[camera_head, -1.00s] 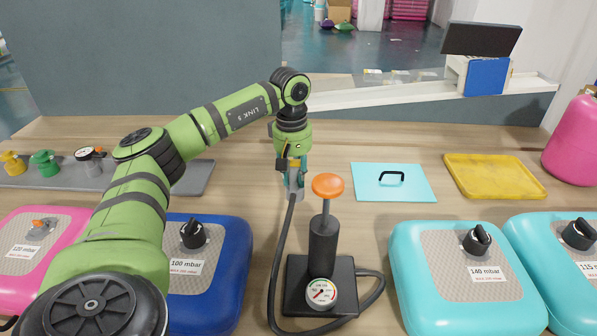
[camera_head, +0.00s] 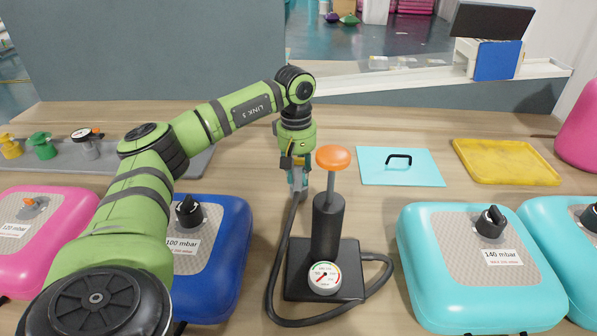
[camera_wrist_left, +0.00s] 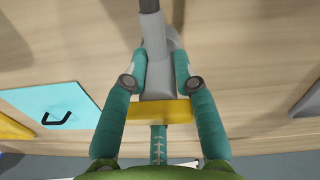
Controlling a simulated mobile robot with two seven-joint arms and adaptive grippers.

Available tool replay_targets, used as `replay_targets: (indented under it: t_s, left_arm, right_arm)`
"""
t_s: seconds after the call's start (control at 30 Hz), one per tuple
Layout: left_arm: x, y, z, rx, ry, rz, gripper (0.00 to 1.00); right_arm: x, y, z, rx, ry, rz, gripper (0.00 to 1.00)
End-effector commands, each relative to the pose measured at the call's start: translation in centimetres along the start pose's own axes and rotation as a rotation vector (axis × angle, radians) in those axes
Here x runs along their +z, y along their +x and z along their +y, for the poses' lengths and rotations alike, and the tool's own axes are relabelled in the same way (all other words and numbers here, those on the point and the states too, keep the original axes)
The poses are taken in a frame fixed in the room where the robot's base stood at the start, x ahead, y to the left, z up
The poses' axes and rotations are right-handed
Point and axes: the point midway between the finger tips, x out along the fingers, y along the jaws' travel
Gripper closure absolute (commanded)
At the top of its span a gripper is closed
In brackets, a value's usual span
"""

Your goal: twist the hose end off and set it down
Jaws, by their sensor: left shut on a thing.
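My left gripper (camera_head: 298,180) points down behind the pump, its fingers closed around the grey hose end. In the left wrist view the two teal fingers (camera_wrist_left: 160,85) press on both sides of the grey hose end (camera_wrist_left: 158,75). The black hose (camera_head: 275,262) runs from it down to the table and loops round to the black hand pump (camera_head: 326,225), which has an orange knob and a round gauge. The hose end is clear of all the cushions. Whether it touches the table is hard to tell. My right gripper is out of view.
A grey strip (camera_head: 195,160) with several coloured fittings lies at the left. A turquoise plate with a handle (camera_head: 375,170) and a yellow tray (camera_head: 510,165) lie at the back right.

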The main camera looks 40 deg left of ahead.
Motion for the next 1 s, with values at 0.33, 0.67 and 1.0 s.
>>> replay_targets:
  t_s: [0.33, 0.67, 1.0]
  left_arm:
    - [0.0, 0.7, 0.0, 0.0, 0.0, 0.0, 1.0]
    - [0.0, 1.1, 0.0, 0.001, 0.0, 0.0, 0.44]
    - [0.0, 1.1, 0.0, 0.0, 0.0, 0.0, 0.44]
  right_arm:
    - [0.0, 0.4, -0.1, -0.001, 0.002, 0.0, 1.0]
    - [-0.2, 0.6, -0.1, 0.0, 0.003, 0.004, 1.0]
    - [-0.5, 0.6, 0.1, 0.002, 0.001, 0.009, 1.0]
